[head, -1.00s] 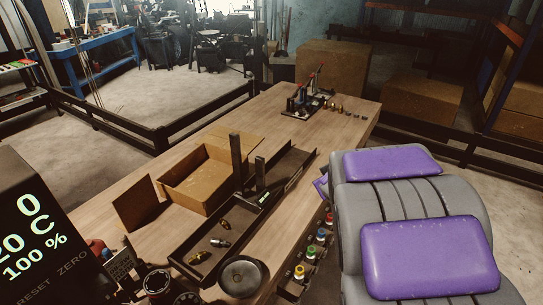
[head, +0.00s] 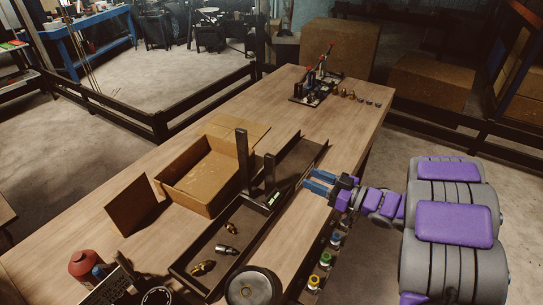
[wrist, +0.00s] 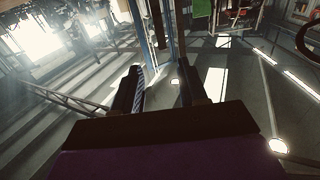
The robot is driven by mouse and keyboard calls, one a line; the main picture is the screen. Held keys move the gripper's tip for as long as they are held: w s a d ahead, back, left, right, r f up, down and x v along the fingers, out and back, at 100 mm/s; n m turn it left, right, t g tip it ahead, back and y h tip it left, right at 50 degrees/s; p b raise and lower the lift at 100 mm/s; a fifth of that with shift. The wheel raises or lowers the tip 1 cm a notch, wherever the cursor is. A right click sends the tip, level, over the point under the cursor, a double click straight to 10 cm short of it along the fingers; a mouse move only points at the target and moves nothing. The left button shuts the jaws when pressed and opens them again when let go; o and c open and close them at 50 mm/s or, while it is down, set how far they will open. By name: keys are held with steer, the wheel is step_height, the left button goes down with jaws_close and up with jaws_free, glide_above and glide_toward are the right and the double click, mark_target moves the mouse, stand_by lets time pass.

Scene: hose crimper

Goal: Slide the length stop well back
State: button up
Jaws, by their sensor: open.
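A small black bench tool (head: 312,90) with a red-tipped lever stands at the far end of the table, well beyond my gripper. It may be the crimper. I cannot make out the length stop with certainty at this size.
The black tray (head: 187,271) holds several brass and steel fittings (head: 204,267) and dark uprights (head: 243,160). An open cardboard box (head: 200,180) sits to its left. Small fittings (head: 352,95) lie right of the bench tool. The table (head: 250,108) between box and tool is clear.

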mark_target(265, 160)
steer(key=b+x, duration=0.3)
steer(key=x, duration=1.4)
steer(key=shift+a, duration=0.2)
jaws_close()
